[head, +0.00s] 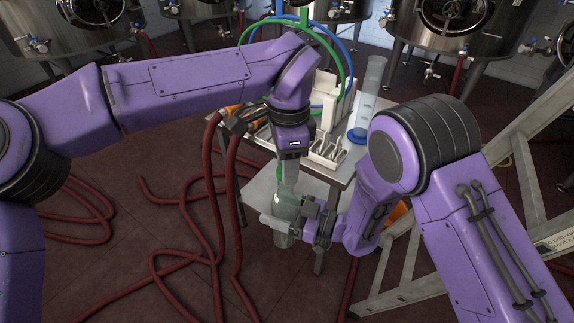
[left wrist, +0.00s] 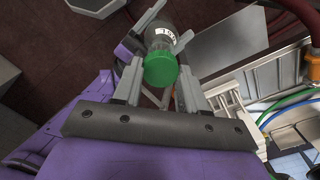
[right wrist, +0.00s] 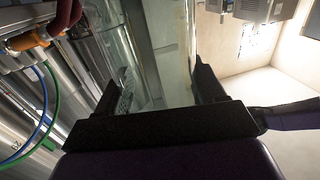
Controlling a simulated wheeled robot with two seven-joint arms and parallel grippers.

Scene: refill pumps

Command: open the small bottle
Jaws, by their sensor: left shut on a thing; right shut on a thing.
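The small bottle (head: 284,209) is clear with a green cap, held upright in the air in front of the table. In the left wrist view the green cap (left wrist: 160,69) and a white label (left wrist: 165,40) show between my left fingers. My left gripper (head: 287,181) comes down from above and is shut on the cap. My right gripper (head: 291,222) is shut on the bottle's body from the right. In the right wrist view clear glass (right wrist: 165,45) fills the space between its fingers. Whether the cap has turned cannot be told.
A metal table (head: 262,188) stands behind the bottle, with a white slotted rack (head: 327,152) and a tall clear cylinder (head: 370,85) on a blue base. Red hoses (head: 192,215) lie on the floor. A stepladder (head: 480,190) stands at the right, steel tanks (head: 448,25) behind.

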